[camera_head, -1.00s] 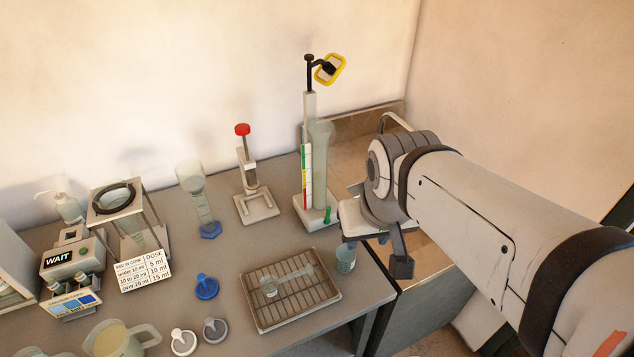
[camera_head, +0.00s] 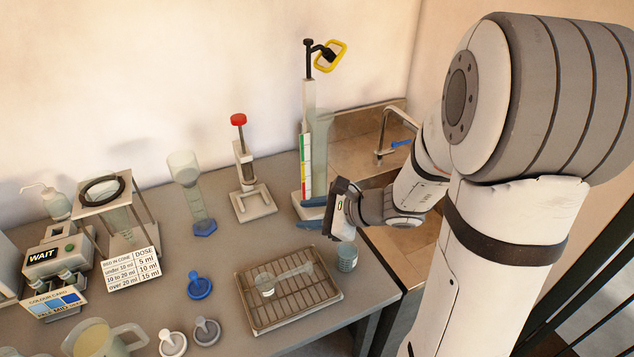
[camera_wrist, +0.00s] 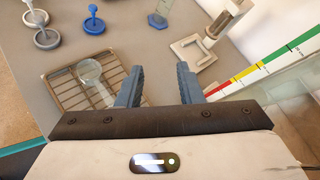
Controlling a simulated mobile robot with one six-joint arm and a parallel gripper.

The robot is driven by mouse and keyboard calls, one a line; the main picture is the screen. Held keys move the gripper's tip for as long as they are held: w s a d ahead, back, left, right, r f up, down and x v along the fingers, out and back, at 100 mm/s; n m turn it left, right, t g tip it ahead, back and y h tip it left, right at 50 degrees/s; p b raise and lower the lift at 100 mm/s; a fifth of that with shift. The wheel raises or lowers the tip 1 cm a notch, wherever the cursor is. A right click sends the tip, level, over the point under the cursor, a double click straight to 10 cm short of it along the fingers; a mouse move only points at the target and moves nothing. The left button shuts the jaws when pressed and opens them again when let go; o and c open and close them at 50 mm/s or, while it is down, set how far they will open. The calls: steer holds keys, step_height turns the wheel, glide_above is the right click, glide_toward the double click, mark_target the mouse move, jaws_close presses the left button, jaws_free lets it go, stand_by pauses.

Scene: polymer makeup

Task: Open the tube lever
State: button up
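The strip also shows at the right of the wrist view (camera_wrist: 262,66). My gripper (camera_head: 306,213) is low at the front of the tube's base, its two blue fingers apart with nothing visible between them. In the wrist view, the fingers (camera_wrist: 160,80) point across the bench. The green lever at the base is hidden in both current views, so I cannot tell whether the fingers touch it.
A wire rack tray (camera_head: 290,318) holding a glass piece lies in front of the base. A small beaker (camera_head: 347,257) stands right beside my gripper. A red-knobbed stand (camera_head: 254,203) is left of the tube. A sink with a tap (camera_head: 380,145) is to the right.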

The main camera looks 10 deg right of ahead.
steer(key=w+d+f+m+t+h+b, duration=0.2)
steer(key=w+d+f+m+t+h, duration=0.25)
steer(key=w+d+f+m, duration=0.5)
steer(key=shift+m+t, duration=0.25)
steer(key=shift+m, duration=0.5)
steer(key=x, duration=0.2)
steer(key=p+x, duration=0.1)
steer(key=x, duration=0.2)
steer(key=shift+w+a+f, duration=0.15)
steer(key=shift+f, duration=0.2)
steer(key=shift+c, duration=0.3)
jaws_close()
